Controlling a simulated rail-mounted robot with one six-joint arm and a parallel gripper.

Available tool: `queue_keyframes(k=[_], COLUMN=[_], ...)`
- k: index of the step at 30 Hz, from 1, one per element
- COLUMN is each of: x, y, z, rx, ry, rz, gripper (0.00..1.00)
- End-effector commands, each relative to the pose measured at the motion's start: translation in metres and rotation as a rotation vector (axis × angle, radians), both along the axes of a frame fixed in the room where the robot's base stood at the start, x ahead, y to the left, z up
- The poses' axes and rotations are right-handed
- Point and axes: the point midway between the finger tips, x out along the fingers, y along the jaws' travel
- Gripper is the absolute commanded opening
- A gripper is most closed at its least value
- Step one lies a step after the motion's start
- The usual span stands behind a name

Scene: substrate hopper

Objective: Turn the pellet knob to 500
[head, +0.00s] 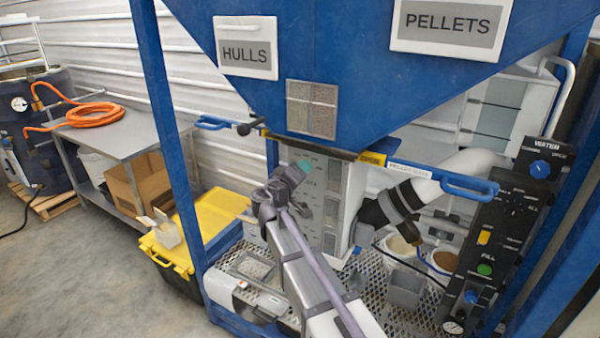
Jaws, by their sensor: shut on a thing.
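The grey control box (345,195) stands under the blue hopper, with small dark markings and displays on its front that are too small to read. My gripper (294,176) is at the upper left of this front, shut on a small teal knob (304,165). My gripper and wrist hide part of the knob and of the box face. I cannot tell whether this is the pellet knob, or what value it is set to. The PELLETS sign (451,28) is on the hopper at upper right, and the HULLS sign (246,48) at upper left.
Blue handles stick out at the left (212,122) and right (468,186) below the hopper. A black valve panel (503,225) stands at right. A yellow-lidded bin (190,228) is at left. Buckets and a grey cup (405,288) stand on the mesh platform (372,270).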

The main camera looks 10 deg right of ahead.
Motion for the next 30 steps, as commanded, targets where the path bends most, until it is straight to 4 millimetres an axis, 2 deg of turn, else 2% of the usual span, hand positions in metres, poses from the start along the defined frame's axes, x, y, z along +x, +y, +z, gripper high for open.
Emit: queue_keyframes(k=[9, 23, 24, 30], x=[-0.0004, -0.0005, -0.0005, -0.0003], y=[-0.0001, -0.0001, -0.0001, -0.0001], z=[-0.0002, -0.0003, -0.0003, -0.0002], rx=[0.079, 0.088, 0.088, 0.087], ry=[-0.068, -0.077, -0.077, -0.077], rz=[0.0, 0.0, 0.0, 0.0], gripper=[0.2, 0.2, 0.47, 0.66])
